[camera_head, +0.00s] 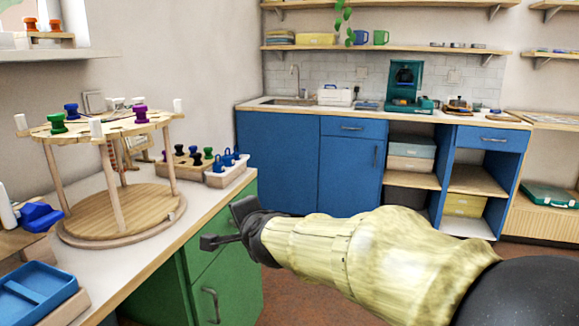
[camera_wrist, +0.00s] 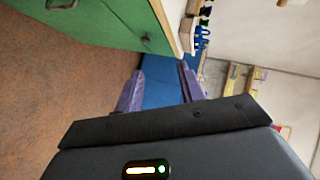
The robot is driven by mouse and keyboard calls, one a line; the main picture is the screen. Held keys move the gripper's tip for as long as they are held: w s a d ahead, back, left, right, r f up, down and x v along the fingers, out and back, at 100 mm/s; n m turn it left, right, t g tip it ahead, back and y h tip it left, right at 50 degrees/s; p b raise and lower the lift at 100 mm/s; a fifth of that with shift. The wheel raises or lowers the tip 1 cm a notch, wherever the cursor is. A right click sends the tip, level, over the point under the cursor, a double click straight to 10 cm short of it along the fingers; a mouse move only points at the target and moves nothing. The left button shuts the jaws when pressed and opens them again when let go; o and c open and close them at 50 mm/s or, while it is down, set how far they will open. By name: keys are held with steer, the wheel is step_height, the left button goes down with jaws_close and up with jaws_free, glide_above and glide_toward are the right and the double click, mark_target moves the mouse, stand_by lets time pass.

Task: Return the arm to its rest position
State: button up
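My gripper (camera_head: 222,226) is at the end of my yellow-sleeved arm, in front of the green cabinet (camera_head: 232,262) and apart from the counter edge. In the wrist view my gripper (camera_wrist: 160,88) shows two purple-grey fingers spread apart, with nothing between them. The blue cabinet shows beyond the fingers. My arm (camera_head: 370,250) reaches from the lower right of the head view toward the left.
A round two-tier wooden bead stand (camera_head: 120,212) with coloured pegs stands on the left counter (camera_head: 140,265). A wooden peg block (camera_head: 180,168), a white tray (camera_head: 228,174) and a blue tray (camera_head: 35,292) are also there. Blue kitchen cabinets (camera_head: 275,155) stand behind. Open floor lies between.

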steer(key=s+d+f+n+g+h+p, duration=0.3)
steer(key=s+d+f+n+g, duration=0.2)
steer(key=s+d+f, duration=0.65)
steer(key=s+d+f+n+g+h+p, duration=0.25)
steer(key=s+d+f+n+g, duration=0.4)
steer(key=d, duration=0.75)
step_height(320, 180, up, 36)
steer(key=s+t+p, duration=0.1)
steer(key=t+p, duration=0.1)
steer(key=p, duration=3.5)
steer(key=shift+a+r+m, duration=0.2)
steer(key=shift+a+m, duration=0.15)
steer(key=shift+m, duration=0.1)
